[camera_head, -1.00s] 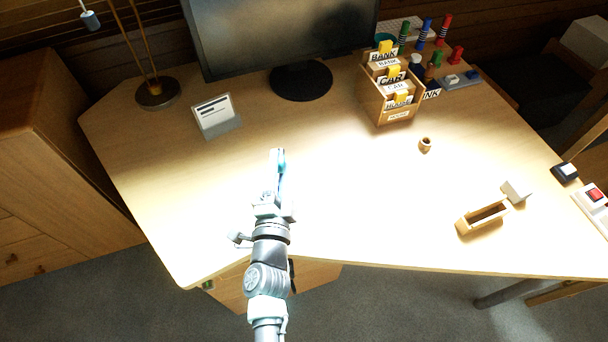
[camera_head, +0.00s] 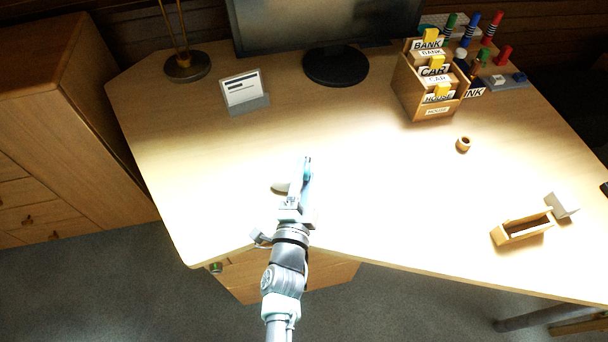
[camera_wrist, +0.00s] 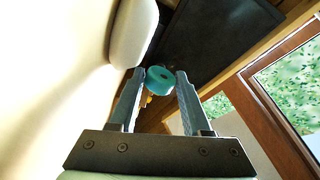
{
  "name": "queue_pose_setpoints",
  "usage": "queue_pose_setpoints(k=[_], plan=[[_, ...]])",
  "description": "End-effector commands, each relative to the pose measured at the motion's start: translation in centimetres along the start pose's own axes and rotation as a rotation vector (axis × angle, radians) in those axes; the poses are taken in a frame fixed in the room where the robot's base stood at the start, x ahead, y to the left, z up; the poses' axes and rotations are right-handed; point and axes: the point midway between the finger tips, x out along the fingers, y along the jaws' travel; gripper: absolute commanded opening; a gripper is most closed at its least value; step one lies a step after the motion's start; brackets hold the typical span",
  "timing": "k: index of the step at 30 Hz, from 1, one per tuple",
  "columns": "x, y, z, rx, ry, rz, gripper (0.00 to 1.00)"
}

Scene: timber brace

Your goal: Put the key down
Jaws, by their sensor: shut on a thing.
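My gripper (camera_head: 304,172) is over the front left part of the desk (camera_head: 190,150). In the wrist view, its two fingers (camera_wrist: 158,82) are shut on a teal, round-headed thing with a small hole, which I take to be the key (camera_wrist: 160,80). A small brassy bit shows below the teal head. In the head view only a little teal shows at the gripper's tip. A pale rounded object (camera_head: 281,187) lies on the desk just left of the gripper; it looks large in the wrist view (camera_wrist: 133,30). Whether the key touches the desk I cannot tell.
A card stand (camera_head: 243,92), monitor base (camera_head: 335,68) and lamp base (camera_head: 187,67) stand at the back. A labelled wooden file box (camera_head: 428,90) is at back right. A small ring-like pot (camera_head: 463,144) and a wooden tray (camera_head: 522,228) are on the right. The desk's middle is clear.

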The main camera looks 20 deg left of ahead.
Motion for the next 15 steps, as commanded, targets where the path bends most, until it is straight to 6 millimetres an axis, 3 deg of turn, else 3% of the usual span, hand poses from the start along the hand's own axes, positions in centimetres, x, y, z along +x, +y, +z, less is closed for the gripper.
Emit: queue_pose_setpoints(k=[15], plan=[[-0.1,1.3,0.5,0.000,-0.003,0.005,0.00]])
